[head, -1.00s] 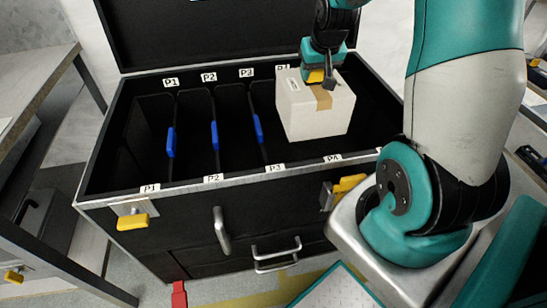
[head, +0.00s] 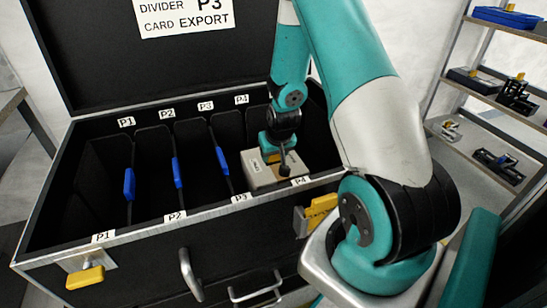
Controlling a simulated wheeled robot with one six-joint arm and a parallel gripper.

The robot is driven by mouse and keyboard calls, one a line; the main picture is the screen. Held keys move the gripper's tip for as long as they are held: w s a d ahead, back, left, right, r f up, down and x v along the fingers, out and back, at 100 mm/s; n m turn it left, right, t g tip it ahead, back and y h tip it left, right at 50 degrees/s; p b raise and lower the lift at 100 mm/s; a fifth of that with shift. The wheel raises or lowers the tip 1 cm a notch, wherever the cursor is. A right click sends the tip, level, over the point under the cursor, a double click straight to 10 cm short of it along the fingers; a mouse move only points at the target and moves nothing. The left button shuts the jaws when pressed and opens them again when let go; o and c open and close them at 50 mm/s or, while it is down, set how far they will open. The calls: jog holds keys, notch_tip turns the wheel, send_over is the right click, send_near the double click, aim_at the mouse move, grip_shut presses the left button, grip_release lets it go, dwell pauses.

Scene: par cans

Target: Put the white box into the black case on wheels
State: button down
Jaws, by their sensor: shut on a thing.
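The black case (head: 150,243) stands open in front of me, its lid raised at the back. Dividers with blue tabs part its inside into slots labelled P1 to P4. The white box (head: 262,177) is low inside the case, to the right of the last blue-tabbed divider, near the P4 labels. Only its upper part shows; the front wall hides its lower part, so I cannot tell whether it touches the floor. My gripper (head: 279,160) is at the top of the white box and shut on it.
A sign (head: 185,14) on the lid reads "DIVIDER P3 CARD EXPORT". A yellow latch (head: 320,208) is on the front wall near my arm. Shelves (head: 490,110) with parts stand at the right. A grey table (head: 12,108) is at the left edge.

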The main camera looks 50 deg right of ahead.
jog(key=shift+f, duration=0.5)
jog(key=shift+c, duration=2.4)
grip_release()
